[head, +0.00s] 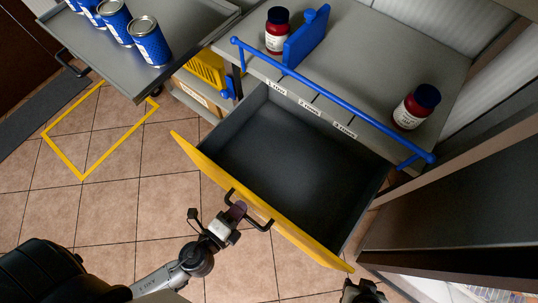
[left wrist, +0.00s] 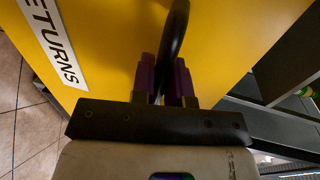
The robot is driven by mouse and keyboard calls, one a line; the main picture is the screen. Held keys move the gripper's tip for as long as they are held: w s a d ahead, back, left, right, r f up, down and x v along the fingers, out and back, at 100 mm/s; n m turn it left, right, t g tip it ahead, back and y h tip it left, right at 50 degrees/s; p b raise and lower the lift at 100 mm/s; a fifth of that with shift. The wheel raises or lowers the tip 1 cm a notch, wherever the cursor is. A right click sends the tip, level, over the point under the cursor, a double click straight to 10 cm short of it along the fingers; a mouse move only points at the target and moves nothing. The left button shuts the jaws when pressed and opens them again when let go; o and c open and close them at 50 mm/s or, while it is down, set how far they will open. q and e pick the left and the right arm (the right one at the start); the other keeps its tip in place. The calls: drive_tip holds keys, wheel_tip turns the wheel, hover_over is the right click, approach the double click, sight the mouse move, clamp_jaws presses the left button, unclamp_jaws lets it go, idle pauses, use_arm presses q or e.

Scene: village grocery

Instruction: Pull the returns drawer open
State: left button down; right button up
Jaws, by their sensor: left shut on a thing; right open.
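The returns drawer (head: 290,165) has a yellow front and a dark, empty inside. It stands well out from the grey counter in the head view. Its yellow front with a "RETURNS" label (left wrist: 55,45) fills much of the left wrist view. My left gripper (head: 236,210) is shut on the drawer's black handle (head: 262,224); the handle also shows between the purple fingers in the left wrist view (left wrist: 175,40). My right gripper (head: 362,291) is at the bottom edge of the head view, apart from the drawer and only partly visible.
The grey counter (head: 400,55) carries two red jars with blue lids (head: 277,30) (head: 416,107), a blue divider (head: 306,38) and a blue rail (head: 330,98). Several blue cans (head: 149,42) stand on a grey tray (head: 93,60) at upper left. A yellow floor outline (head: 82,179) surrounds clear tiles.

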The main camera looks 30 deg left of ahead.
use_arm(q)
drive_tip(key=s+b, duration=0.1)
drive_tip(key=s, duration=0.1)
drive_tip(key=s+b, duration=0.1)
drive_tip(key=s, duration=0.1)
drive_tip(key=shift+a+f, duration=0.1)
drive_tip(key=shift+a, duration=0.3)
drive_tip(key=c, duration=1.1)
unclamp_jaws()
drive_tip(key=shift+c, duration=0.2)
